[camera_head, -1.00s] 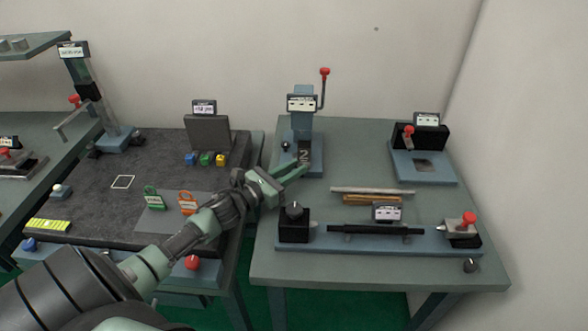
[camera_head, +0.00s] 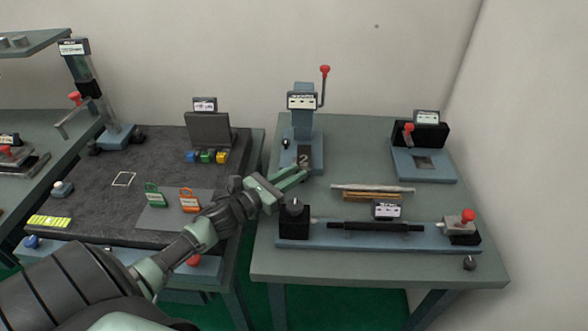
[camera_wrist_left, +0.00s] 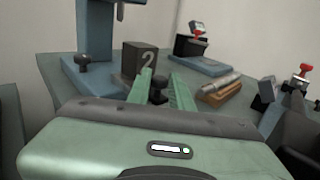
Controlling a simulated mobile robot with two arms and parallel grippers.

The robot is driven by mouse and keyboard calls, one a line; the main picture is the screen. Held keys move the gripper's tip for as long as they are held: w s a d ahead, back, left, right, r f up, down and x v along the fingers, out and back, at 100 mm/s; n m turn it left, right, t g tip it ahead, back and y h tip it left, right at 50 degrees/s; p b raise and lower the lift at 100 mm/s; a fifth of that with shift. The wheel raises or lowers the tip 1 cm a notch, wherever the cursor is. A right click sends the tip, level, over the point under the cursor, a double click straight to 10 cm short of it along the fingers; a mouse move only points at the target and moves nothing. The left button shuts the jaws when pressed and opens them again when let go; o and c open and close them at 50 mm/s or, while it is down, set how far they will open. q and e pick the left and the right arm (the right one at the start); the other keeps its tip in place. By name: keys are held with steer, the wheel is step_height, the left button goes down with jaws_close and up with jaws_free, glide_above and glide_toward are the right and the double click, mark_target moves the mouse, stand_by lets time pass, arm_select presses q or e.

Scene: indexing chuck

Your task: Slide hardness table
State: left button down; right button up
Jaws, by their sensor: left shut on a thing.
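The hardness tester (camera_head: 303,122) is a blue-grey column on a blue base with a red-tipped lever. At its foot sits a dark block marked "2" (camera_head: 304,155), which also shows in the left wrist view (camera_wrist_left: 140,64). My left gripper (camera_head: 303,176) is at the front of this block. In the left wrist view my left gripper's green fingers (camera_wrist_left: 160,84) are shut on a black knob (camera_wrist_left: 158,89) in front of the block. The knob is mostly hidden by the fingers in the head view. My right gripper is not in view.
A long blue fixture (camera_head: 380,238) with a black bar lies along the table front. A silver rod and an orange-brown piece (camera_head: 372,193) lie behind it. Another blue station (camera_head: 424,160) stands back right. A dark mat (camera_head: 100,190) covers the left table.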

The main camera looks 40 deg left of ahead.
arm_select(q)
steer(key=c, duration=1.3)
jaws_free()
steer(key=shift+w+a, duration=0.1)
steer(key=shift+w, duration=0.05)
steer(key=shift+s+a+f, duration=0.1)
steer(key=shift+s+f, duration=0.05)
steer(key=shift+s, duration=0.4)
steer(key=b+v, duration=0.1)
steer(key=v, duration=0.4)
steer(key=shift+s+b, duration=0.3)
steer(key=shift+b, duration=0.1)
steer(key=shift+s+a, duration=0.2)
steer(key=shift+s, duration=0.35)
steer(key=shift+o, duration=0.2)
